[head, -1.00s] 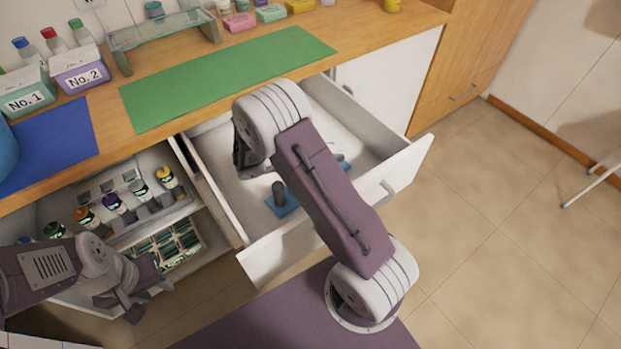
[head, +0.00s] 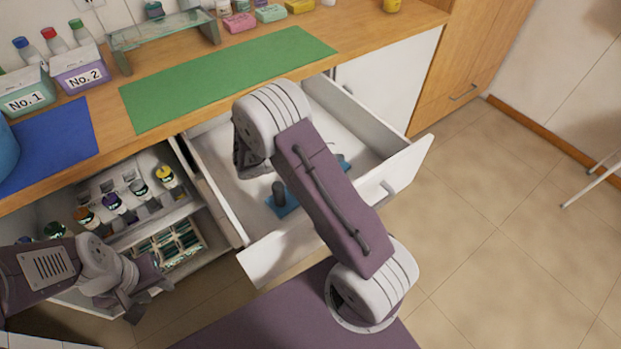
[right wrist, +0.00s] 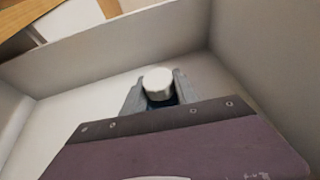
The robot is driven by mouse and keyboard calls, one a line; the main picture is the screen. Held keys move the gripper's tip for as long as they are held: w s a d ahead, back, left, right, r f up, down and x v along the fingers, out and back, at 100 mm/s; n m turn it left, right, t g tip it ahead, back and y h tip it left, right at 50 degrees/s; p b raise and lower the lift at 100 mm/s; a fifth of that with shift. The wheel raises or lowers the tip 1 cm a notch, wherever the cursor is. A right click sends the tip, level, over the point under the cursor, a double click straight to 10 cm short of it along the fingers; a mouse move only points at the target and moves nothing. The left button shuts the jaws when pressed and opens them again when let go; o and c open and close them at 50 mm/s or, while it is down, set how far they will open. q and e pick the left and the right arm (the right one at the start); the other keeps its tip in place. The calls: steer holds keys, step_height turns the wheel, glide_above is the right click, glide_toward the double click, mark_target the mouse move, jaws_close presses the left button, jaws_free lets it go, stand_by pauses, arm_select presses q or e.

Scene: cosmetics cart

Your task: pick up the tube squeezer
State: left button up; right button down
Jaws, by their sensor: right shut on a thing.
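My right gripper (right wrist: 158,98) is low inside the open drawer, its fingers shut on the sides of a thing with a round white top, which seems to be the tube squeezer (right wrist: 158,82). Only its white top and a dark strip below it show in the right wrist view. In the head view my right arm covers the gripper and this thing. A blue piece with a dark upright knob (head: 280,193) lies in the drawer left of my arm, and a bit of blue (head: 343,163) shows to its right. My left gripper (head: 135,300) hangs at the lower left, away from the drawer; its opening is unclear.
The white drawer (head: 408,162) has raised walls close around my right gripper. Left of it, a pulled-out shelf unit (head: 190,212) holds several bottles. The counter above bears a green mat (head: 230,77), a blue mat (head: 60,145) and labelled boxes (head: 80,75).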

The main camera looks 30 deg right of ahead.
stand_by(0.4)
step_height(320, 180, up, 10)
steer(key=p, duration=0.3)
steer(key=shift+w, duration=0.1)
